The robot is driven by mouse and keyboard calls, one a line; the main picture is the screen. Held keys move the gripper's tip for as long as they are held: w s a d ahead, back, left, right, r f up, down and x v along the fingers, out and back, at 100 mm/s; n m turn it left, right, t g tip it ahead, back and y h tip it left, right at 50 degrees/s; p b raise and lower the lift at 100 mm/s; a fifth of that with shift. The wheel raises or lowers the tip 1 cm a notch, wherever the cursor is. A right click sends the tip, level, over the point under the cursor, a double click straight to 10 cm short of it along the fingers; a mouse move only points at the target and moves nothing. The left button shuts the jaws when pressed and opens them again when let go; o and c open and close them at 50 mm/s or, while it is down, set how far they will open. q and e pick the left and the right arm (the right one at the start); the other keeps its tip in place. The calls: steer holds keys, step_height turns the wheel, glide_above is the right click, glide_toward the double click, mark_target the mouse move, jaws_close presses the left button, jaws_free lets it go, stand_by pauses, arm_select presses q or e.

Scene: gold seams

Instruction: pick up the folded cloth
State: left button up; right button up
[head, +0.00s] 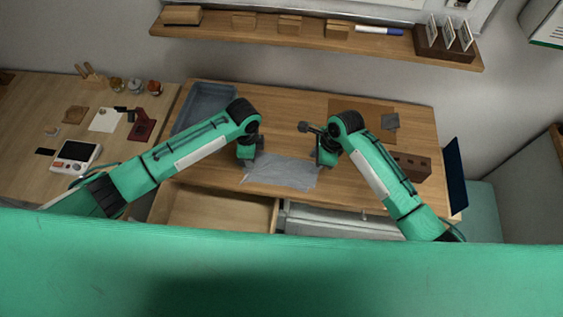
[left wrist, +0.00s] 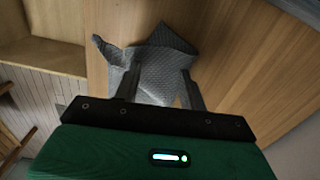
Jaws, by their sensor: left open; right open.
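A light grey cloth (head: 283,172) lies rumpled near the front edge of the table, above the drawers. In the left wrist view a grey, finely textured cloth (left wrist: 160,58) lies on the wood with uneven, folded corners. My left gripper (head: 248,160) is at the cloth's left end, open; in its wrist view the fingers (left wrist: 160,88) are apart with the cloth showing between and beyond them. My right gripper (head: 322,158) is open near the cloth's right end. Whether either touches the cloth cannot be told.
A blue-grey tray (head: 205,106) stands at the table's left back. A brown mat (head: 352,110) lies at the back right, and a brown block with holes (head: 412,166) stands at the right. An open wooden drawer (head: 220,209) juts out in front. The middle back is clear.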

arm_select(q)
steer(key=shift+f, duration=0.35)
arm_select(e)
steer(key=shift+f, duration=0.1)
arm_select(q)
steer(key=shift+f, duration=0.15)
steer(key=shift+c, duration=0.4)
arm_select(e)
steer(key=shift+c, duration=0.4)
arm_select(q)
jaws_close()
arm_select(e)
steer(key=shift+f, duration=0.1)
jaws_close()
